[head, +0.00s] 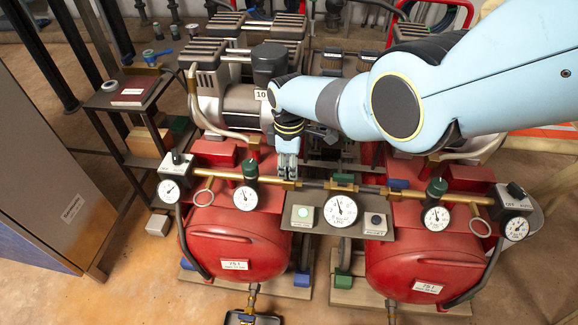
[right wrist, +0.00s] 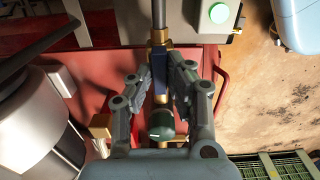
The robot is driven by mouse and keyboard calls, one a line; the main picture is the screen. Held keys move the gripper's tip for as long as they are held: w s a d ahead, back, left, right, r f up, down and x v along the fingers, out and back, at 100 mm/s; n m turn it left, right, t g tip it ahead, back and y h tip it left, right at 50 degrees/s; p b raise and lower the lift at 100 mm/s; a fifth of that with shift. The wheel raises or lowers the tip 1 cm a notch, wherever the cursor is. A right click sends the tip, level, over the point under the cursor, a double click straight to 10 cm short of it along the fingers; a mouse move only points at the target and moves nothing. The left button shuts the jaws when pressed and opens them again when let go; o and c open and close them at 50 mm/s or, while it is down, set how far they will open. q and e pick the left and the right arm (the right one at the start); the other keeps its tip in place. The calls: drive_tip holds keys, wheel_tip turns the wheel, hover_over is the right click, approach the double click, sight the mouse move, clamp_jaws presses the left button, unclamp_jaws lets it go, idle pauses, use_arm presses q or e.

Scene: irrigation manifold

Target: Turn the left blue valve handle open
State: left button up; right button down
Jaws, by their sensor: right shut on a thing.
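The left blue valve handle (right wrist: 157,86) shows in the right wrist view as a dark blue piece on the brass pipe. It looks lined up with the pipe there. My right gripper (right wrist: 159,70) is shut on it, one finger on each side. In the head view my right gripper (head: 288,172) points down onto the brass manifold pipe and hides this handle. Another blue handle (head: 398,184) is on the right part of the pipe. My left gripper is not in view.
A green-topped regulator (head: 249,168) with a gauge stands just left of my gripper. A central panel with a gauge (head: 340,211) and a green button (head: 303,213) is to its right. Red tanks (head: 215,230) sit below. A side shelf (head: 110,101) stands at the left.

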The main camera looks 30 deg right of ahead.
drive_tip(key=c, duration=1.3)
unclamp_jaws()
wheel_tip(320, 180, up, 12)
